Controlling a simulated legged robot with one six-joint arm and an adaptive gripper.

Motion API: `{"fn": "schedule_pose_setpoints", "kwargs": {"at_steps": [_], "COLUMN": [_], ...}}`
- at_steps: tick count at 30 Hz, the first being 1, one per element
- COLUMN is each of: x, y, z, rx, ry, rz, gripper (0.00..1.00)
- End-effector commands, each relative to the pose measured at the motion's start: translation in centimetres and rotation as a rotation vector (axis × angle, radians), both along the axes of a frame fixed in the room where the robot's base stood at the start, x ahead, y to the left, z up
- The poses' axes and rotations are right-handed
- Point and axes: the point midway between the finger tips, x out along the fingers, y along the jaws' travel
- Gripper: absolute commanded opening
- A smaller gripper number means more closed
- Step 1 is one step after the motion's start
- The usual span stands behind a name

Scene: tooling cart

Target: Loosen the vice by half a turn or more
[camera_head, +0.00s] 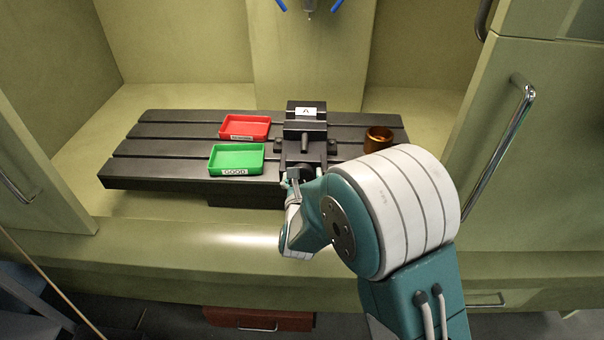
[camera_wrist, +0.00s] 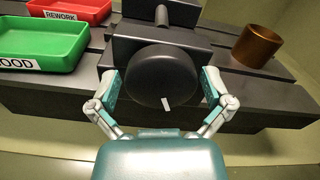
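The black vice (camera_head: 304,125) sits on the slotted dark table, with a white label on its top. Its round black handle knob (camera_wrist: 150,75) faces me in the wrist view, with a short white mark low on its face, a little right of centre. My gripper (camera_wrist: 160,92) has its two fingers spread wide, one at the left and one at the right of the knob. I cannot tell whether the finger pads touch its rim. In the head view my gripper (camera_head: 299,178) is at the vice's near end, and my wrist partly hides the knob.
A green tray marked GOOD (camera_head: 237,158) and a red tray marked REWORK (camera_head: 245,127) lie left of the vice. A brown-copper cylinder (camera_head: 377,139) stands to its right. The slotted table (camera_head: 150,165) has free room at its left end.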

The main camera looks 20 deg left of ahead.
Motion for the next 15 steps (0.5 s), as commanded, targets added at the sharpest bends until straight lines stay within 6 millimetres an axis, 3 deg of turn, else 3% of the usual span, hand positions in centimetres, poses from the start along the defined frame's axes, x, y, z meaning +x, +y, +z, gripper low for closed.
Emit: {"fn": "schedule_pose_setpoints", "kwargs": {"at_steps": [1,4,5,15], "x": [-0.01,-0.01,-0.02,-0.02], "y": [0.01,0.02,0.03,0.14], "z": [0.01,0.01,0.0,0.0], "rx": [0.0,0.0,0.0,-0.02], "ry": [0.0,0.0,0.0,-0.005], "rz": [0.0,0.0,0.001,0.002], "gripper": [0.82,0.38,0.33,0.33]}}
